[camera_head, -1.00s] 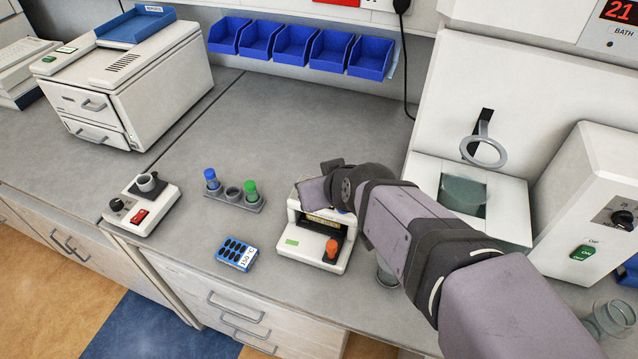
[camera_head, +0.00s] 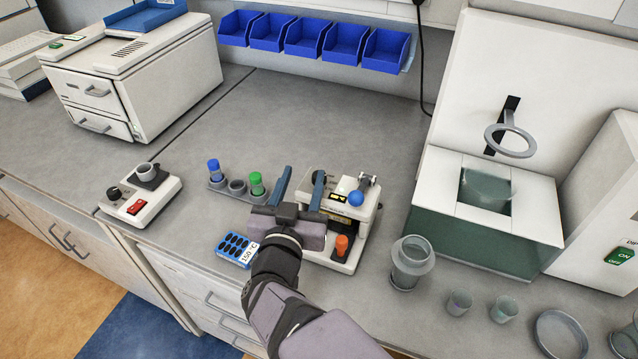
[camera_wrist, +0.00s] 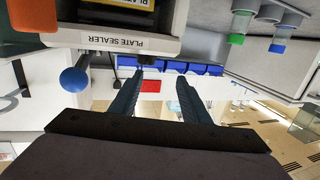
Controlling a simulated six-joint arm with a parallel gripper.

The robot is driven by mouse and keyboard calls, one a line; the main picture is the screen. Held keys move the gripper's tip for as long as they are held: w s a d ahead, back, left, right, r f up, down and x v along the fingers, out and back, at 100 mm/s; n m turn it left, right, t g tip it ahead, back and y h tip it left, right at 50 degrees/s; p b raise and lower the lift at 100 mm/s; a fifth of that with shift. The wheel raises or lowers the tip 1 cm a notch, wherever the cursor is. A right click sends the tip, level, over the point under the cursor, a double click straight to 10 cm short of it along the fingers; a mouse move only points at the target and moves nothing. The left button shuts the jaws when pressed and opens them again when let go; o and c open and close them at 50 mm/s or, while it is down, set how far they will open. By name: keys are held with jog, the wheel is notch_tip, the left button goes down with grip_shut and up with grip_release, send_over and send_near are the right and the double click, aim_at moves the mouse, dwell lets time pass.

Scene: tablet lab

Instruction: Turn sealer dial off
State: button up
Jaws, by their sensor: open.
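The white plate sealer (camera_head: 368,222) stands on the bench in the middle of the head view. An orange knob (camera_head: 342,244) stands on its front right; I cannot read its setting. A blue ball handle (camera_head: 356,198) is at the sealer's upper part. My gripper (camera_head: 302,175) is open and empty at the sealer's left side, apart from the orange knob. My gripper partly hides the sealer's left front.
A rack (camera_head: 237,196) with blue- and green-capped tubes and a blue 150 °C block (camera_head: 236,249) lie close left of my gripper. A glass jar (camera_head: 411,262) and small beakers stand right of the sealer. The bench behind is clear.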

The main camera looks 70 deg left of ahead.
aim_at(307, 201)
jog(key=shift+s+d+f+m+t+h+b, duration=0.1)
jog(key=shift+d+f+m+t+h+b, duration=0.1)
jog(key=shift+d+f+m+t, duration=0.35)
jog(key=shift+d+f+m+t+h+b, duration=0.15)
jog(key=shift+d+f+m+t+h, duration=0.1)
jog(key=shift+d+f+t, duration=0.6)
jog(key=shift+p+x, duration=1.05)
jog(key=shift+x, duration=2.5)
jog(key=shift+r, duration=0.2)
jog(key=shift+g, duration=0.3)
jog(key=c, duration=1)
